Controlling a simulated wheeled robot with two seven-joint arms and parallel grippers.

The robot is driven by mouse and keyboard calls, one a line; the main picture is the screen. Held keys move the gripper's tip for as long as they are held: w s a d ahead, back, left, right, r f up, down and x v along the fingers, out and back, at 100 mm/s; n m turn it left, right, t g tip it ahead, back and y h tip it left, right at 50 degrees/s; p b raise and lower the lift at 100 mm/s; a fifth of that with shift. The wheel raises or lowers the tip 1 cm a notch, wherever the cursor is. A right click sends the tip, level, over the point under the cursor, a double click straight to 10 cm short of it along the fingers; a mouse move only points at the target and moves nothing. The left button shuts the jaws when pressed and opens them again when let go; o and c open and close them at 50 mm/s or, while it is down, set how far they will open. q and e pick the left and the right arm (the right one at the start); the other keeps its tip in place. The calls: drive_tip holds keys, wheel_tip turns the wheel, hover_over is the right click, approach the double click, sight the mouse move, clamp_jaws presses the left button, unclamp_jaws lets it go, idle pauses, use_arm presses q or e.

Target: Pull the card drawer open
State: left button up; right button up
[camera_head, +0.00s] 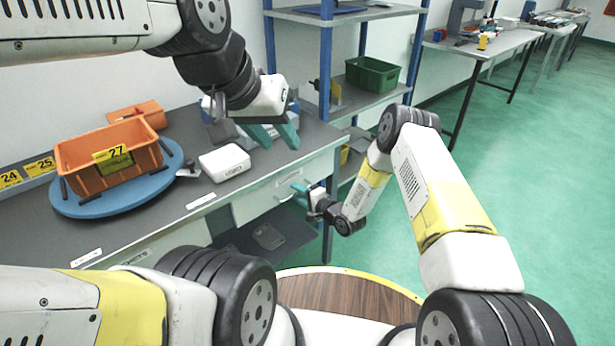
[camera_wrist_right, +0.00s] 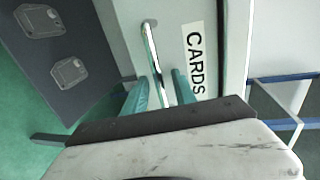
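The card drawer (camera_head: 262,201) is a pale front under the grey workbench top, and it looks flush with the bench. In the right wrist view its front carries a white label (camera_wrist_right: 195,60) reading CARDS and a shiny metal bar handle (camera_wrist_right: 152,50). My right gripper (camera_head: 306,189) is at the drawer front. In the right wrist view its two teal fingers (camera_wrist_right: 160,92) are apart, one on each side of the handle's near end; I cannot tell whether they touch it. My left gripper (camera_head: 273,136) is open and empty above the bench top, behind the drawer.
An orange bin (camera_head: 85,168) labelled 27 stands on a blue round turntable (camera_head: 100,205). A white box (camera_head: 224,163) lies on the bench near my left gripper. A shelf rack with a green crate (camera_head: 372,74) stands beyond the bench. Green floor to the right is open.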

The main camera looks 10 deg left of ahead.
clamp_jaws()
idle(1.4)
